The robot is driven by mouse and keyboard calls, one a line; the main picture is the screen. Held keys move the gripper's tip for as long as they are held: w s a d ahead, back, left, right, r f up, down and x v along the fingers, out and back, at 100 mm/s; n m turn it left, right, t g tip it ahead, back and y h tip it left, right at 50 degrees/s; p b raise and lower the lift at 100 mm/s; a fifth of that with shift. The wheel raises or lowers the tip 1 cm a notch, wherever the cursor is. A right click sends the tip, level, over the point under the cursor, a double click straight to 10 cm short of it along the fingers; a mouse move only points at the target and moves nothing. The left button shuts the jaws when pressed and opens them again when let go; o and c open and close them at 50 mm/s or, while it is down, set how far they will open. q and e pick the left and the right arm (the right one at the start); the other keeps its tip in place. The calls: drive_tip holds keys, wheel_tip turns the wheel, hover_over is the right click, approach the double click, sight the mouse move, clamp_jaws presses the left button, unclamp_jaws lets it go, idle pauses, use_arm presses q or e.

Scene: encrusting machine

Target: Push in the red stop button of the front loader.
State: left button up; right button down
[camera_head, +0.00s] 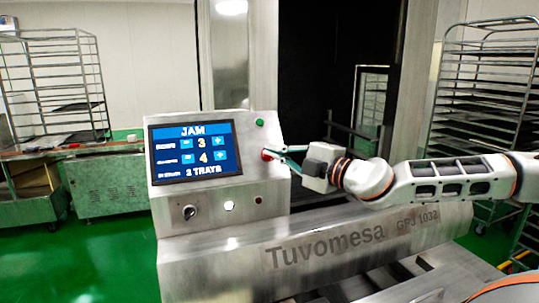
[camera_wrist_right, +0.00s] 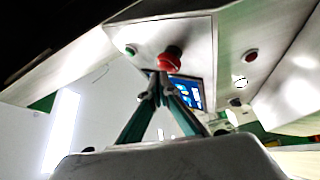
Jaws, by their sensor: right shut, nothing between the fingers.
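The red stop button (camera_head: 267,154) sits on the right part of the machine's slanted control panel, right of the screen. In the right wrist view the red button (camera_wrist_right: 170,57) is a round knob just beyond my fingertips. My right gripper (camera_head: 275,154) comes in from the right, shut and empty, with its tips at the button. In the right wrist view the shut fingertips (camera_wrist_right: 157,88) overlap the button's lower edge; whether they touch it I cannot tell. My left gripper is not in view.
The panel carries a screen (camera_head: 195,151) reading JAM, a green button (camera_head: 260,122), a small red button (camera_head: 258,199) and a black knob (camera_head: 190,212). Rack trolleys stand at the left (camera_head: 98,85) and right (camera_head: 440,110). Green floor (camera_head: 110,250) is clear at left.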

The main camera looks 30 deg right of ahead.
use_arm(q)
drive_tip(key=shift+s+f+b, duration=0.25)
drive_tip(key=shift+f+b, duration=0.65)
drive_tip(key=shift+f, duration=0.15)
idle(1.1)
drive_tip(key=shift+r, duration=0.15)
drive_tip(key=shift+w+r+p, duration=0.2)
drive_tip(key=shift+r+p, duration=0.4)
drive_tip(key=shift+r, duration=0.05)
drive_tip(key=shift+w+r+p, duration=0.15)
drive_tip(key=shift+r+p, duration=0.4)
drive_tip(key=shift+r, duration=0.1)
